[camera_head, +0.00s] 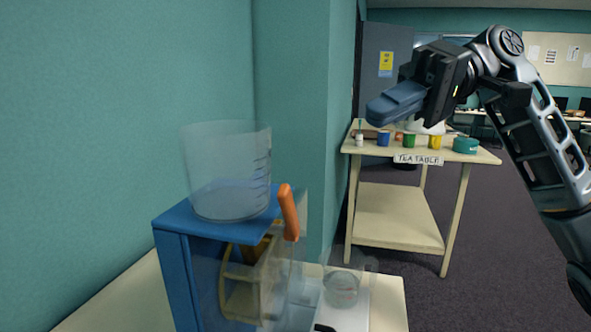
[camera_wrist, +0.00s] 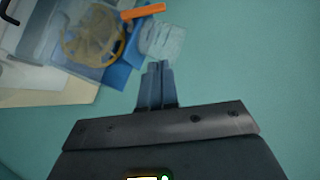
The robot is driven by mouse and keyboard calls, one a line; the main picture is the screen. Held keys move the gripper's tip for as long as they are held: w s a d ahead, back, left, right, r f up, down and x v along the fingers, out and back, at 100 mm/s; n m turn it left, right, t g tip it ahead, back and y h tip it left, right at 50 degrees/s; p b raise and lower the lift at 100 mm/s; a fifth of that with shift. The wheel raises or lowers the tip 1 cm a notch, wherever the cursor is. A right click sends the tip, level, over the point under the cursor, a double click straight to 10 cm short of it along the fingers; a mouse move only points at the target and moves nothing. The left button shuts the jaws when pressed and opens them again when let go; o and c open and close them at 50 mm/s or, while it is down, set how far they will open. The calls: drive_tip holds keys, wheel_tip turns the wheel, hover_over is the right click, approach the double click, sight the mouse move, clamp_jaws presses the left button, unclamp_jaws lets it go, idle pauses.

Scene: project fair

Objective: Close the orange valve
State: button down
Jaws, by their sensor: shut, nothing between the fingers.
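The orange valve handle (camera_head: 289,212) stands nearly upright, tilted slightly, at the front right of a blue stand (camera_head: 172,243), beside a clear beaker (camera_head: 229,175) on its top. In the wrist view the orange handle (camera_wrist: 142,11) shows at the top, apart from my fingers. My gripper (camera_head: 372,115) is raised in the air to the right of the handle and higher in the picture. Its fingers (camera_wrist: 156,70) are together and empty. A yellowish water wheel (camera_head: 240,290) sits inside the stand's clear housing below the handle.
A second clear beaker (camera_head: 342,288) stands on a white base at the right of the pale table (camera_head: 390,305). A teal wall (camera_head: 130,100) closes off the left and back. A tea table (camera_head: 400,210) with cups stands farther off.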

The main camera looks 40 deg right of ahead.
drive_tip(key=shift+s+d, duration=0.1)
idle(0.4)
drive_tip(key=p, duration=0.1)
approach(287, 216)
drive_tip(key=w+a+r, duration=0.2)
drive_tip(key=w, duration=0.3)
drive_tip(key=s+a+f, duration=0.2)
drive_tip(key=a, duration=0.1)
drive_tip(key=shift+a+f, duration=0.1)
drive_tip(key=shift+f, duration=0.05)
drive_tip(key=shift+p, duration=0.3)
